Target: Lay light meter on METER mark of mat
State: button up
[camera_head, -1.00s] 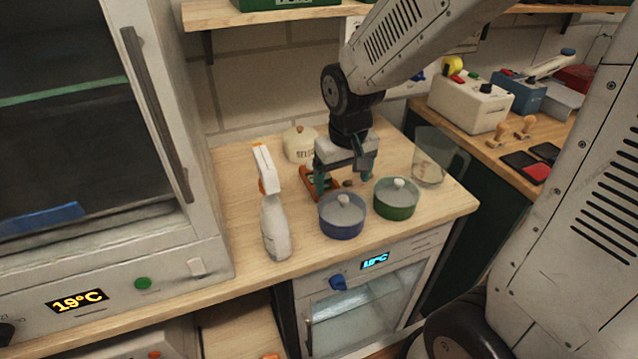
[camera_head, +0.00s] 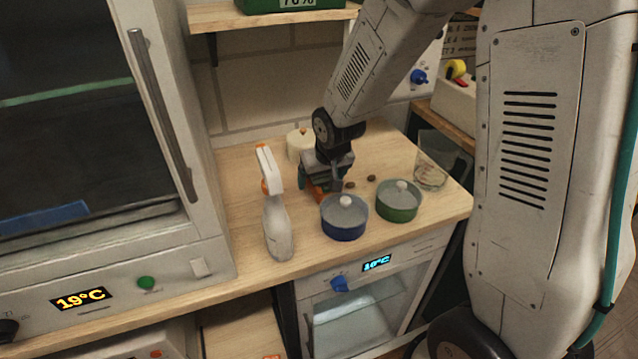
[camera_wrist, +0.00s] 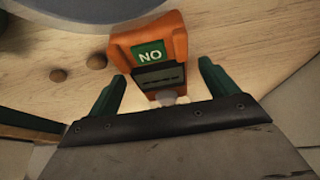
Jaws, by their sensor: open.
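An orange device with a green "NO" label and a dark display, which looks like the light meter (camera_wrist: 118,48), lies on the wooden counter. In the head view only a bit of its orange (camera_head: 317,192) shows below my gripper (camera_head: 320,184). In the wrist view my gripper (camera_wrist: 163,76) is open, with one green finger at each side of the device's near end. Whether the fingers touch it I cannot tell. I see no mat and no METER mark.
A blue pot (camera_head: 344,222) stands right in front of my gripper, with a green pot (camera_head: 398,205) to its right. A white spray bottle (camera_head: 277,228) stands at the left, a cream lidded jar (camera_head: 298,146) behind. A clear beaker (camera_head: 432,178) is near the right edge.

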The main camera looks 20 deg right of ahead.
jog(key=shift+w+f, duration=0.1)
jog(key=shift+f, duration=0.1)
jog(key=c, duration=1.3)
jog(key=shift+r, duration=0.1)
